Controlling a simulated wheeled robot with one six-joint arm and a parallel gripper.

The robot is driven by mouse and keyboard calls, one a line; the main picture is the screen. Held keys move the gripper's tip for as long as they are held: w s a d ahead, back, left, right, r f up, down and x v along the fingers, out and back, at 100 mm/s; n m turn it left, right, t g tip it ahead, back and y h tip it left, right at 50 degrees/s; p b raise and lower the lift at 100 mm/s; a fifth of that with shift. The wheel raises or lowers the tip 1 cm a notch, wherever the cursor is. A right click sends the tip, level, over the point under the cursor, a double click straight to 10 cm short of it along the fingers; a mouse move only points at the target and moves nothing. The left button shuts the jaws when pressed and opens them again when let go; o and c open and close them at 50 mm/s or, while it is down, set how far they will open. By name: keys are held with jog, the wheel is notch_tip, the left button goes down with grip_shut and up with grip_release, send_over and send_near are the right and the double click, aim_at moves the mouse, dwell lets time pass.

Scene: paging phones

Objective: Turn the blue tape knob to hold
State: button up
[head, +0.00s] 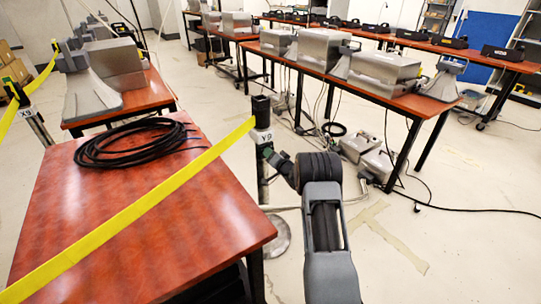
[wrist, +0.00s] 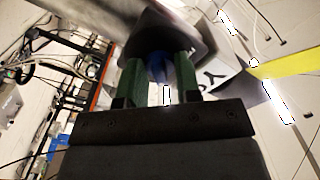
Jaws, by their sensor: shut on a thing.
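The blue knob (wrist: 159,66) shows in the wrist view between the green fingers of my gripper (wrist: 159,78), below a dark post head (wrist: 160,35). My gripper is shut on the knob; the fingers hide part of it, and its turn position cannot be read. In the head view my gripper (head: 268,152) is at the belt post (head: 261,108), just below its white Y9 label (head: 264,137). The knob is hidden there. Yellow tape (head: 150,199) runs from the post's black head to the lower left.
A red-brown table (head: 130,235) with coiled black cable (head: 135,140) stands left of the post. A long table (head: 330,75) with grey machines is behind, with grey boxes (head: 370,157) on the floor beneath. The floor to the right is mostly open, with a black cable across it.

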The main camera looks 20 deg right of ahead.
jog(key=o, duration=0.6)
jog(key=s+d, duration=0.1)
jog(key=s, duration=0.3)
jog(key=s+p, duration=0.1)
jog(key=s, duration=0.4)
jog(key=s+d, duration=0.1)
jog(key=s, duration=0.3)
jog(key=shift+s+d+p, duration=0.3)
